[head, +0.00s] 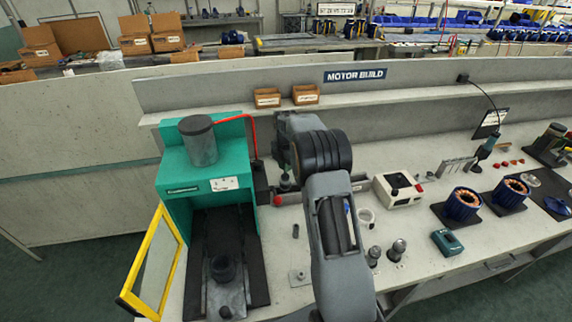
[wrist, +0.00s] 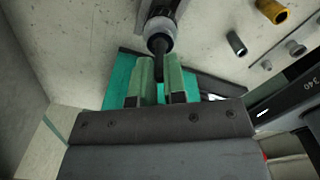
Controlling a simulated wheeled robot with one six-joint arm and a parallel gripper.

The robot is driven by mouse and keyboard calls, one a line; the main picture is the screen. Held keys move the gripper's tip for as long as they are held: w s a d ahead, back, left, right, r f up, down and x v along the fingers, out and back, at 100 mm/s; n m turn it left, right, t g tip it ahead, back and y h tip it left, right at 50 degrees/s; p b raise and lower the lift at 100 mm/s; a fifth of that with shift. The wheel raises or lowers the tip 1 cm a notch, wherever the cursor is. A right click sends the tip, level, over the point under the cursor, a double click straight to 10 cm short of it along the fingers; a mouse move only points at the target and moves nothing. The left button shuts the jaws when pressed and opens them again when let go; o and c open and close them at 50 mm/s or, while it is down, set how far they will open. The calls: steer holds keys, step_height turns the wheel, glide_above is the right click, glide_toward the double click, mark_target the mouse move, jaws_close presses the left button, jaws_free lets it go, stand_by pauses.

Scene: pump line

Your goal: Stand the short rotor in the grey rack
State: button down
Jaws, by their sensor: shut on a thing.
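My gripper (wrist: 160,85) has two green fingers, shut on the dark shaft of a rotor (wrist: 160,43) in the wrist view. The rotor has a dark collar and a grey body that runs out of the top of the picture. In the head view my own arm covers most of the gripper. Two small grey and dark rotor-like parts (head: 397,250) stand on the bench right of my arm. A grey slotted piece (head: 455,166) at the back right may be the rack; I cannot tell for sure.
A green press (head: 175,185) with an open yellow-framed guard (head: 152,262) stands at the left. A white box (head: 398,190), copper-wound stators (head: 462,205) and a teal tool (head: 448,242) lie to the right. A dark bar marked 340 (wrist: 300,90) crosses the wrist view's right side.

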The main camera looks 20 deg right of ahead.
steer(key=shift+f+b, duration=0.45)
steer(key=shift+f, duration=0.4)
steer(key=c, duration=1.1)
jaws_free()
steer(key=shift+o, duration=0.4)
steer(key=shift+f, duration=0.1)
steer(key=shift+o, duration=0.8)
steer(key=shift+r+p, duration=2.15)
steer(key=shift+r, duration=0.95)
